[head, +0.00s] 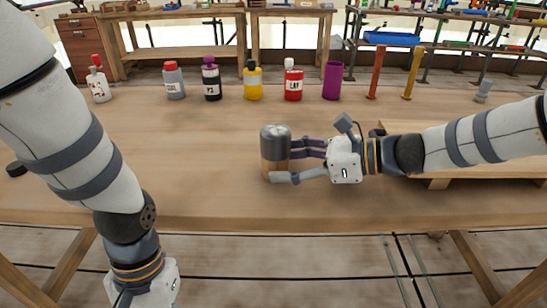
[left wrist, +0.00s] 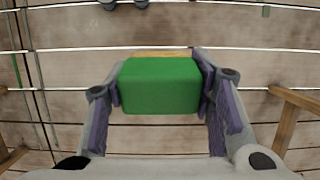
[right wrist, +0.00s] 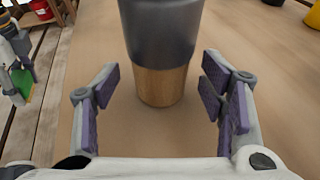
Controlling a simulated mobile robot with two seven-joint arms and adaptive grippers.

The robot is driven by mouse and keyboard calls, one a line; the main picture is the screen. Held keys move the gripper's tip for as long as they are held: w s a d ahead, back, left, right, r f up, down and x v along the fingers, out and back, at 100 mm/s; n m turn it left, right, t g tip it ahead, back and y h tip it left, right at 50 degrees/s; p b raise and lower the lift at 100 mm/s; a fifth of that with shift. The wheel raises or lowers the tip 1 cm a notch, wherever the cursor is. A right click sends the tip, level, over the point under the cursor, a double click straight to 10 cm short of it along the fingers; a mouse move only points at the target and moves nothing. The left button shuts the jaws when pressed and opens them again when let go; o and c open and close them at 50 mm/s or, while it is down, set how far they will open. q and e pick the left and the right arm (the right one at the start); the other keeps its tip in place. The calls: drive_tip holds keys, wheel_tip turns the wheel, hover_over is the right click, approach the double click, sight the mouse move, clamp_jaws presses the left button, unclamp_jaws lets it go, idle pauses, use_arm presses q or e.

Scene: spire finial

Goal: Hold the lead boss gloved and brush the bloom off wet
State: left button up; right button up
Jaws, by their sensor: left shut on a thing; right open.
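The lead boss appears to be the dark grey, round-topped piece (head: 275,132) on a wooden cylinder, upright on the workbench; it also shows in the right wrist view (right wrist: 160,30). My right gripper (head: 283,163) is open, its fingers reaching to either side of the wooden part; in the right wrist view (right wrist: 160,95) gaps show on both sides. My left gripper (left wrist: 160,90) is shut on a green block with a thin wooden edge (left wrist: 160,85), possibly the brush. It hangs over the floor in front of the bench; its fingers are out of the head view.
Along the back of the workbench (head: 190,190) stand several bottles, among them a red one (head: 293,85) and a yellow one (head: 252,83), a purple cup (head: 332,82) and orange and yellow posts. A wooden board (head: 480,165) lies under my right arm.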

use_arm(q)
drive_tip(key=shift+f, duration=0.35)
use_arm(e)
drive_tip(key=shift+x, duration=0.75)
drive_tip(key=shift+r, duration=0.1)
drive_tip(key=c, duration=0.8)
